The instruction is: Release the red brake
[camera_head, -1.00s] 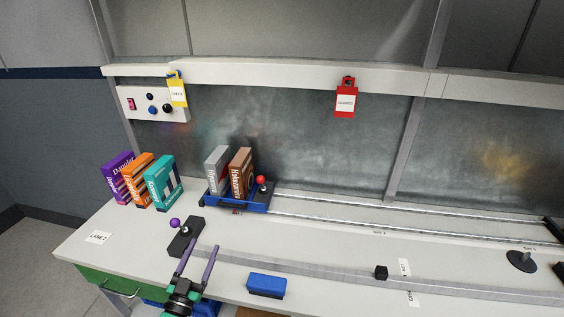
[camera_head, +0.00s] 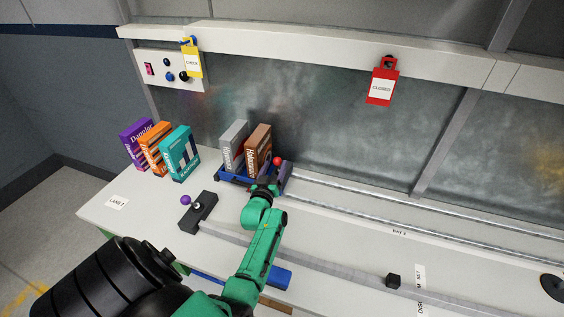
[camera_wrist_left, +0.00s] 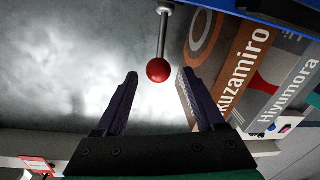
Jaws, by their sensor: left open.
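The red brake is a round red knob (camera_head: 277,161) on a thin metal stem at the right end of the blue carriage (camera_head: 287,178) on the bench rails. In the left wrist view the knob (camera_wrist_left: 158,70) lies between my fingertips in the picture, with a gap on each side; its stem runs up. My left gripper (camera_wrist_left: 158,74) is open and empty. In the head view my left gripper (camera_head: 268,186) is at the front of the carriage, just below the knob, its fingers mostly hidden. My right gripper is not in view.
A grey box (camera_head: 234,147) and a brown box (camera_head: 258,148) stand on the carriage, close to the knob's left. A black block with a purple knob (camera_head: 186,200) sits in front. Purple, orange and teal boxes (camera_head: 180,154) stand left. A red tag (camera_head: 382,84) hangs behind.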

